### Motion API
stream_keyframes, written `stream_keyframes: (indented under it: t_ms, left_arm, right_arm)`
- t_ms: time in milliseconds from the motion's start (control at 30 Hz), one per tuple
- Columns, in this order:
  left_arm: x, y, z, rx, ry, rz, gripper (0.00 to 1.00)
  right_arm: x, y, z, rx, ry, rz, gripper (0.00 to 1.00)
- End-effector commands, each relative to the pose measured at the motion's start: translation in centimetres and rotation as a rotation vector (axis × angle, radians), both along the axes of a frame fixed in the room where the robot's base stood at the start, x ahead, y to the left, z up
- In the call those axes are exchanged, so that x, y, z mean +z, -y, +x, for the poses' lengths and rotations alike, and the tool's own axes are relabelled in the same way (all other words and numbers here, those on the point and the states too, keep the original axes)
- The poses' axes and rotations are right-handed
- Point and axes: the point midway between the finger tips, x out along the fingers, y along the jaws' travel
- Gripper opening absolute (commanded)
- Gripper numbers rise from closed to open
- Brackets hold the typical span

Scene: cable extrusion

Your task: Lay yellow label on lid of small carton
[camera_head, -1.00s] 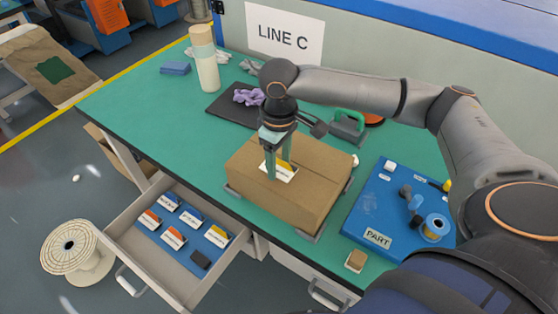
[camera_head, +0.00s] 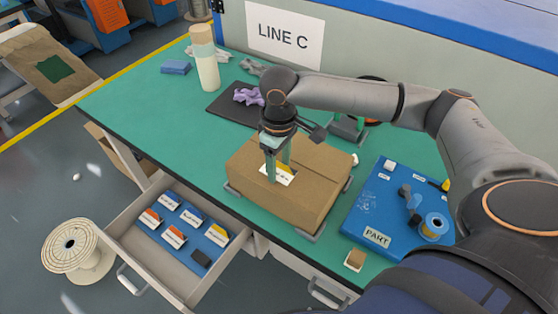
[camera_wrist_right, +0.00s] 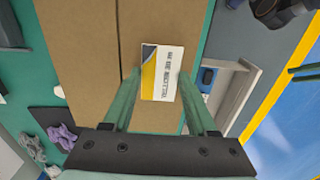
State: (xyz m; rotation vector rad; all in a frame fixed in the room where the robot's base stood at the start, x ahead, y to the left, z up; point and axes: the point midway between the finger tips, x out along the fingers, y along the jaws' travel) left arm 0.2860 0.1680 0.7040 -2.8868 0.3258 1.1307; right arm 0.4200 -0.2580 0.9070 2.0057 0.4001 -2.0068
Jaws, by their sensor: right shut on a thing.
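A brown closed carton (camera_head: 300,200) stands on the green bench, its lid seam showing in the wrist view (camera_wrist_right: 80,60). My right gripper (camera_head: 278,180) points down over the left part of the lid. It is shut on a white label with a yellow band (camera_head: 284,174), which also shows between the fingertips in the wrist view (camera_wrist_right: 163,75). The label looks flat, at or just above the lid; I cannot tell whether it touches. My left gripper is not in view.
An open drawer (camera_head: 140,226) holds a blue tray with several orange, blue and yellow labels. A blue PART board (camera_head: 365,212) with small parts lies to the right. A small brown block (camera_head: 355,259) sits near the front edge. A black mat (camera_head: 226,106) lies behind the carton.

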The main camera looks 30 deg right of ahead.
Motion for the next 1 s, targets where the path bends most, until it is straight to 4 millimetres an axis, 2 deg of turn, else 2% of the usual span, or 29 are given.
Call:
stream_keyframes:
  t_ms: [467, 500, 800, 1000]
  left_arm:
    - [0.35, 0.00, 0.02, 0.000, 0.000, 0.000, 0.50]
    - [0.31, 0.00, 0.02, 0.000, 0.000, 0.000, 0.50]
    - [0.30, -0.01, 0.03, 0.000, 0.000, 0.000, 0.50]
    - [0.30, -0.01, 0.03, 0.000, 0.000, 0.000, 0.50]
  right_arm:
    - [-0.96, 0.01, 0.00, 0.000, -0.001, 0.000, 0.27]
    - [-0.97, 0.01, 0.02, 0.000, 0.000, 0.000, 0.61]
    - [-0.96, 0.03, 0.01, 0.000, 0.000, -0.001, 0.93]
    - [-0.95, 0.04, 0.01, -0.001, 0.000, -0.001, 0.93]
